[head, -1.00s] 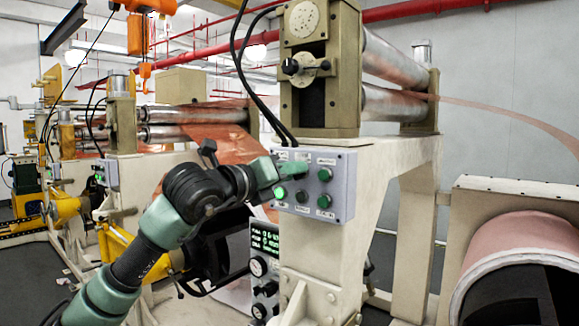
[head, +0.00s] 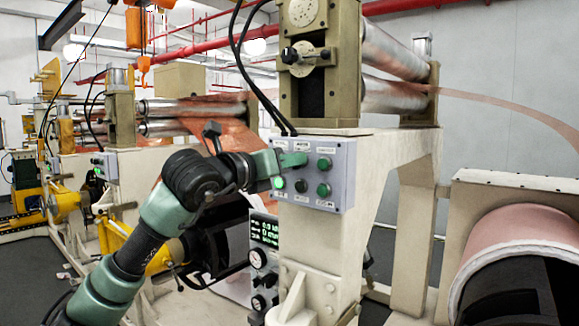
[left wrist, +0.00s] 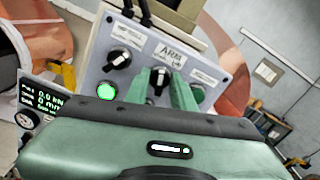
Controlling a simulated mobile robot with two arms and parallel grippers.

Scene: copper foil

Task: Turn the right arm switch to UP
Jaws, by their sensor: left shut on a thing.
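The grey control panel (head: 340,190) is on the side of the cream machine frame. In the left wrist view, a black rotary switch (left wrist: 158,80) under a label reading ARM sits in the panel's upper middle. My left gripper (head: 298,160) reaches the panel from the left. In the left wrist view its two green fingers (left wrist: 160,90) stand on either side of this switch, shut on it. The fingers hide part of the switch, and I cannot tell its exact setting. My right gripper is in neither view.
Another black knob (left wrist: 118,59) is left of the switch, above a lit green button (left wrist: 107,91). More green buttons (head: 324,164) are close by on the panel's right side. A display unit (head: 265,230) stands below. Metal rollers (head: 390,95) are above, a copper roll (head: 520,235) at right.

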